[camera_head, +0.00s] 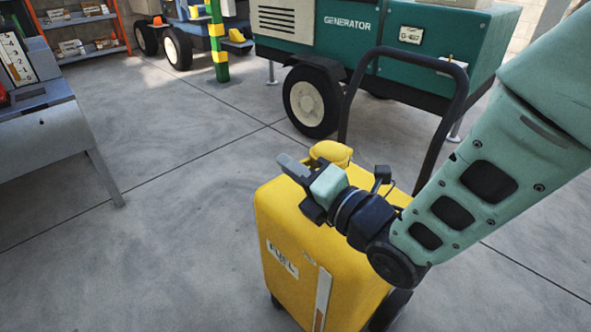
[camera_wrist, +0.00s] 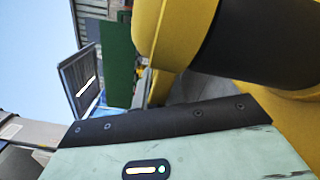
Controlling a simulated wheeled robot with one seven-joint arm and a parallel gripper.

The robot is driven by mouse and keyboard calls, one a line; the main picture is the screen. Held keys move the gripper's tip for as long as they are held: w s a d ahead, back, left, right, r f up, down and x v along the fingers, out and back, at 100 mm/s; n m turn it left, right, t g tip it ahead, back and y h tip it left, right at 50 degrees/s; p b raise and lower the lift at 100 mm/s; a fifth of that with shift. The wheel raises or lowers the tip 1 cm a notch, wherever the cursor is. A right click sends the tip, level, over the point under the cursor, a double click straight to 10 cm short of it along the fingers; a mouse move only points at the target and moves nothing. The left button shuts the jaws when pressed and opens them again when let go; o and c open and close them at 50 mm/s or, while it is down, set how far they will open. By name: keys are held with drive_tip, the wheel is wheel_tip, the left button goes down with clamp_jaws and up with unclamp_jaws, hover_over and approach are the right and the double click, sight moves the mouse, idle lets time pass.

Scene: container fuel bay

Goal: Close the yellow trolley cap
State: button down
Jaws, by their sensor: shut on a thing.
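The yellow fuel trolley (camera_head: 285,225) stands upright on the floor, with a FUEL label on its front and a dark handle. Its yellow cap (camera_head: 331,153) shows at the top, just behind my gripper (camera_head: 303,187). In the wrist view the cap (camera_wrist: 178,32) fills the upper middle, with a black round neck (camera_wrist: 250,42) between it and more yellow trolley body. My gripper is low over the trolley top and shut on the cap. The grip itself is mostly hidden. I cannot tell whether the cap is seated on the neck.
A green generator (camera_head: 345,30) on wheels stands behind the trolley. A grey bench (camera_head: 40,130) stands at the left, and a shelf rack (camera_head: 80,30) at the back left. The trolley's dark handle (camera_head: 408,52) rises behind my gripper. The floor left of the trolley is clear.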

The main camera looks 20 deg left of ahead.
drive_tip(key=shift+w+d+f, duration=0.15)
drive_tip(key=shift+w+f, duration=0.05)
drive_tip(key=shift+f, duration=0.1)
idle(0.4)
drive_tip(key=c, duration=1.5)
unclamp_jaws()
drive_tip(key=shift+s, duration=0.1)
drive_tip(key=shift+p+v, duration=5.25)
drive_tip(key=shift+v, duration=3.4)
drive_tip(key=shift+f, duration=0.15)
